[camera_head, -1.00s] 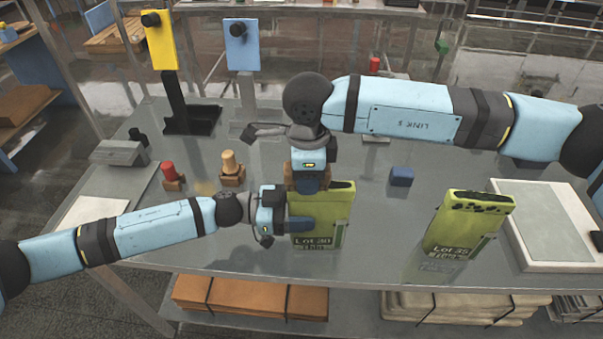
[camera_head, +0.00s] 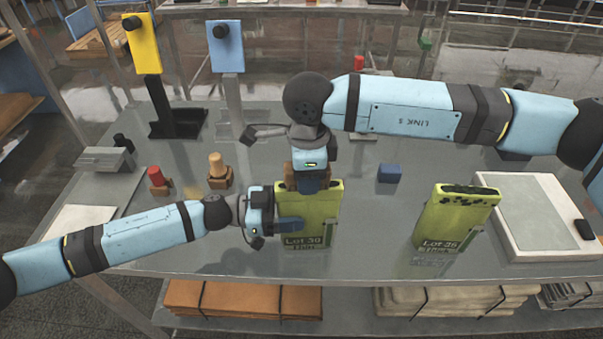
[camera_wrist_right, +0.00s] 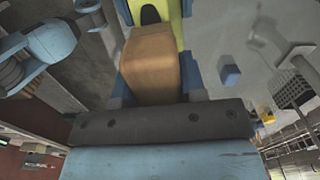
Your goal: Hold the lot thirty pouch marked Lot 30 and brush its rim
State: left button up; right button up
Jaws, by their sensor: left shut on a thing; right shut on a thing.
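The yellow-green Lot 30 pouch (camera_head: 316,228) stands upright near the table's front edge. My left gripper (camera_head: 286,223) is shut on its left side. My right gripper (camera_head: 308,174) points down above the pouch, shut on a brown block-like brush (camera_head: 307,185) at the pouch's top rim. The brush hides the middle of the rim; bristles and exact contact are unclear. In the right wrist view the brown brush (camera_wrist_right: 152,62) sits between the fingers, with a dark spot on the pouch rim (camera_wrist_right: 168,20) beyond it.
A similar pouch reading about Lot 35 (camera_head: 445,228), with dark specks on its top, stands to the right. A white scale-like device (camera_head: 540,251) is beyond it. A blue block (camera_head: 389,173), red-topped piece (camera_head: 156,178) and orange-topped piece (camera_head: 216,166) stand on the table.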

aim_at(333, 184)
jog(key=shift+d, duration=0.4)
jog(key=shift+w+d, duration=0.1)
jog(key=shift+d, duration=0.85)
jog(key=shift+d, duration=0.2)
jog(key=shift+d, duration=0.95)
jog(key=shift+w+r, duration=0.1)
jog(key=shift+r, duration=2.9)
